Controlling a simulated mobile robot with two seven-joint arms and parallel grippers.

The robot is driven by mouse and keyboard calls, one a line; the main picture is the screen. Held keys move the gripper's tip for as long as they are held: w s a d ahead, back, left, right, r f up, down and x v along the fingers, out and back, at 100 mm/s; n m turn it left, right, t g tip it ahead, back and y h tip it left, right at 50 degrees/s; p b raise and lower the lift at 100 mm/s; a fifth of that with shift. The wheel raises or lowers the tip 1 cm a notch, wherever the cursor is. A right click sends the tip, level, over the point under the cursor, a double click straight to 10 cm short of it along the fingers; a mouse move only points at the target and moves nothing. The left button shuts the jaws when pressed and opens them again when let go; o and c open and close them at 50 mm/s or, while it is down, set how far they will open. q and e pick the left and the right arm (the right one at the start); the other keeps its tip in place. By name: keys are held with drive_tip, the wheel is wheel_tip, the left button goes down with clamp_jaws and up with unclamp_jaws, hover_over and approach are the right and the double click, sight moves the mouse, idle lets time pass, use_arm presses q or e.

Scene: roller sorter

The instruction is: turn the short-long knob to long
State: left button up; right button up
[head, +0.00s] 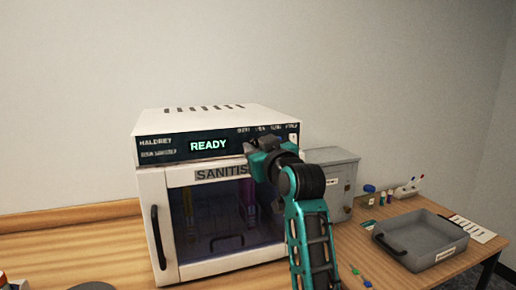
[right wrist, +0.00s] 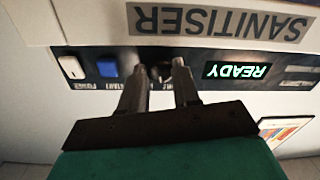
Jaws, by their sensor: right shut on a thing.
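The white sanitiser (head: 225,118) stands on the wooden counter, with a dark control strip along its top front and a lit READY display (head: 208,145). My right gripper (head: 254,150) is at the strip, just right of the display, and hides the knob in the head view. In the right wrist view, which shows the panel upside down, my right gripper (right wrist: 160,66) has its two fingers on either side of the dark knob (right wrist: 158,74) and is shut on it. The knob's pointer direction cannot be made out. My left gripper is out of view.
A blue button (right wrist: 107,68) and a white power switch (right wrist: 71,67) sit beside the knob on the panel. The sanitiser door is closed, with a dark handle (head: 159,237). A grey box (head: 335,168) and a grey tray (head: 445,253) stand to the right.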

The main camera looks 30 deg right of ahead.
drive_tip(key=m, duration=0.6)
drive_tip(key=shift+m, duration=0.3)
drive_tip(key=shift+r, duration=0.1)
idle(0.3)
drive_tip(key=o, duration=0.8)
drive_tip(key=shift+c, duration=0.2)
